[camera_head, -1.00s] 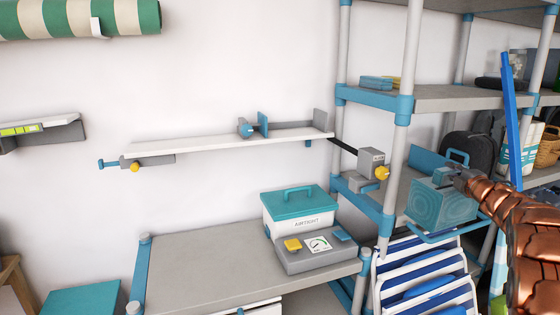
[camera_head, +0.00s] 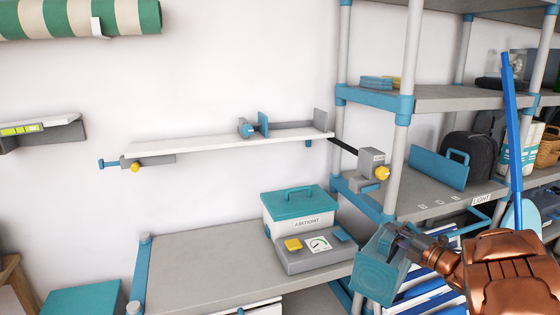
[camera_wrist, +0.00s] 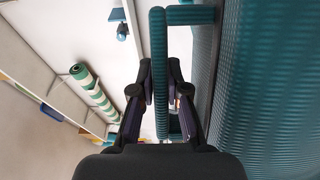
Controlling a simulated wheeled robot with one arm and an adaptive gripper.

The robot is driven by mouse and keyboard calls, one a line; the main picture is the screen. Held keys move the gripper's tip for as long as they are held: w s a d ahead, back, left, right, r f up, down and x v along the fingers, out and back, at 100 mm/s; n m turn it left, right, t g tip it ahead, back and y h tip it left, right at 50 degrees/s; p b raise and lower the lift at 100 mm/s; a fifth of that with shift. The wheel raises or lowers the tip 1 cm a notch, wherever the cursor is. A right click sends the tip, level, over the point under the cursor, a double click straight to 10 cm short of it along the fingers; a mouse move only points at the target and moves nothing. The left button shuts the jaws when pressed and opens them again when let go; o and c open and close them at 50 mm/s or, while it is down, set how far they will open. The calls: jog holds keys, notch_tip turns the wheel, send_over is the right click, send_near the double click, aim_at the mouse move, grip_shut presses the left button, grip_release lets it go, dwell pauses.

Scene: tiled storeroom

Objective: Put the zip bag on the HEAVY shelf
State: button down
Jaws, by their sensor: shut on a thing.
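My gripper (camera_head: 402,238) is shut on the handle of a teal ribbed bag (camera_head: 375,282), which I take to be the zip bag. The bag hangs in front of the right end of the grey bench, apart from the shelving. In the wrist view, the bag's handle (camera_wrist: 160,75) passes between my two fingers (camera_wrist: 160,105) and its ribbed body (camera_wrist: 270,90) fills the right side. A shelf label (camera_head: 482,199) reads LIGHT. No label reading HEAVY is legible.
A flat teal thing with a handle (camera_head: 438,168) and a dark backpack (camera_head: 470,152) stand on the LIGHT shelf. A teal-lidded box (camera_head: 298,212) and a grey gauge device (camera_head: 312,255) occupy the bench's right end. The bench's left part (camera_head: 200,275) is clear. A blue pole (camera_head: 513,130) leans right.

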jog(key=s+a+f+n+g+y, duration=0.2)
jog(key=s+a+f, duration=0.1)
jog(key=a+f, duration=0.2)
jog(key=s+a+f+n+g+y, duration=0.2)
jog(key=s+a+f, duration=0.2)
jog(key=a, duration=0.6)
jog(key=shift+s+f+y, duration=0.2)
jog(key=shift+f+y, duration=0.2)
jog(key=shift+w, duration=0.15)
dwell(0.5)
